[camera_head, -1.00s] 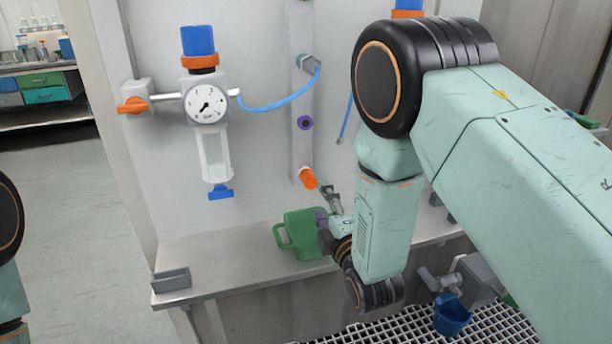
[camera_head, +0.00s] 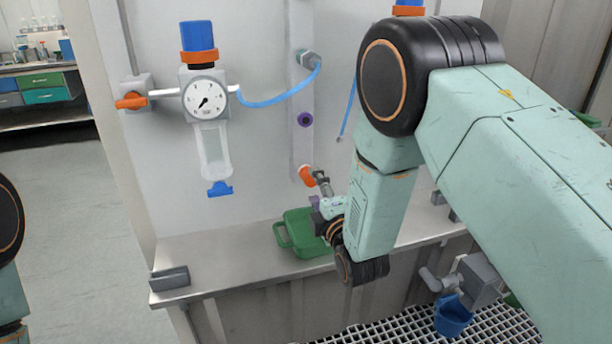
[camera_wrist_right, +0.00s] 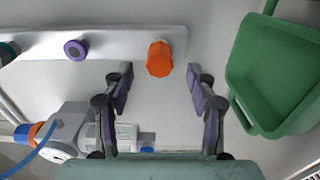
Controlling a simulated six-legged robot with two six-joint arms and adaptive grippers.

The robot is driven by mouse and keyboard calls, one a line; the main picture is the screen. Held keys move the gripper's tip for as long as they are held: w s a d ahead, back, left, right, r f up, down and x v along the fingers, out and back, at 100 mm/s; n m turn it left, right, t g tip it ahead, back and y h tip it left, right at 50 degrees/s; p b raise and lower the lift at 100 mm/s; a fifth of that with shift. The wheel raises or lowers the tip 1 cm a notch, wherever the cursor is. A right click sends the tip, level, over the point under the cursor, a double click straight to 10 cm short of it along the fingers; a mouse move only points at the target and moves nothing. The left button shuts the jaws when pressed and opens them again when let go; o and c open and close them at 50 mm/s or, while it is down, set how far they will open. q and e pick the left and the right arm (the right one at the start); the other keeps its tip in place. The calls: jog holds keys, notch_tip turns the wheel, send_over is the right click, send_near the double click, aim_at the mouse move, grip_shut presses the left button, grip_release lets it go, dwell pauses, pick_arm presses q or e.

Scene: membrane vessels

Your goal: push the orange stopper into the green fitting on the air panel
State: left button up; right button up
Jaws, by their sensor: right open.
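The orange stopper (camera_head: 306,175) sits at the lower end of the pale vertical strip of the air panel (camera_head: 302,148). In the right wrist view the orange stopper (camera_wrist_right: 159,58) lies ahead, between and just beyond my open fingers. My right gripper (camera_head: 322,182) is beside the stopper at its lower right; the jaws (camera_wrist_right: 160,80) are empty. Whether a finger touches it, I cannot tell. A green-teal ring (camera_wrist_right: 8,50) shows partly at the wrist view's left edge; any green fitting behind the stopper is hidden. My left gripper is out of view.
A purple ring (camera_head: 305,120) sits above the stopper. A gauge regulator (camera_head: 206,100) with a blue hose (camera_head: 280,101) is at the left. A blue cup (camera_head: 453,316) is lower right.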

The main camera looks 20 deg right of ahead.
aim_at(312, 183)
jog(key=shift+w+a+b, duration=0.1)
jog(key=shift+w+b, duration=0.55)
jog(key=shift+w, duration=1.6)
jog(key=shift+c, duration=0.4)
grip_shut()
jog(key=shift+s+f, duration=0.1)
jog(key=shift+s, duration=0.05)
jog(key=shift+s+r+p, duration=0.2)
jog(key=shift+s+p, duration=0.15)
jog(key=shift+s, duration=0.3)
jog(key=shift+s+f, duration=0.15)
jog(key=shift+s, duration=0.15)
jog(key=shift+s, duration=0.1)
